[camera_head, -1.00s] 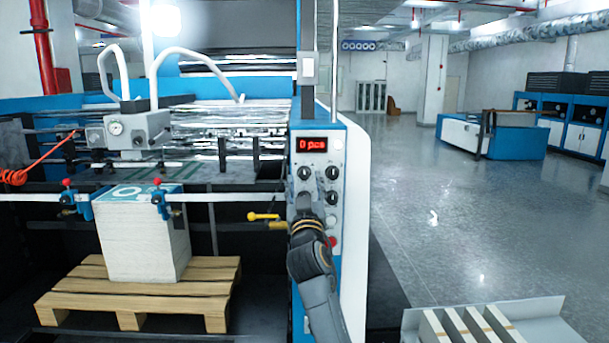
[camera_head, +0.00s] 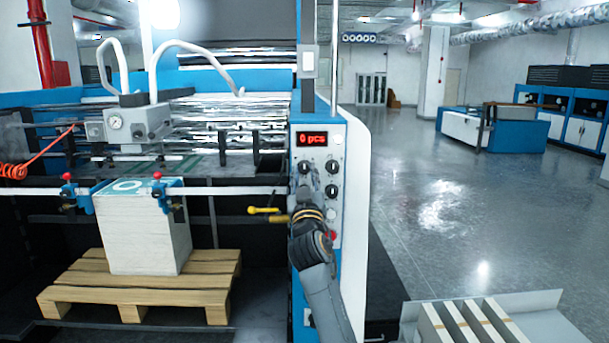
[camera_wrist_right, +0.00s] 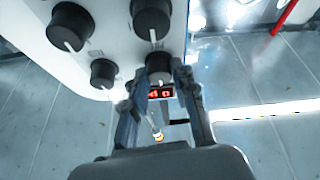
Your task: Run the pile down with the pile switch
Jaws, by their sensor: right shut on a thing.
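The paper pile (camera_head: 148,235), a tall white stack with a teal printed top sheet, stands on a wooden pallet (camera_head: 90,282) at the left of the head view. The control panel (camera_head: 345,215) carries a red "0 pcs" display (camera_head: 312,139) and several black knobs. My right gripper (camera_head: 303,186) is at the panel's left knob column. In the right wrist view its fingers (camera_wrist_right: 173,88) are closed around the sides of a black knob (camera_wrist_right: 158,68) with a white pointer line. The knob labels are unreadable, so I cannot tell which is the pile switch. My left gripper is out of view.
Other knobs (camera_wrist_right: 70,27) sit close beside the held one. A yellow handle (camera_head: 262,210) and a red button (camera_head: 331,236) are near my right wrist. A tray (camera_head: 538,312) with white blocks stands at the lower right. Open floor (camera_head: 440,220) lies beyond.

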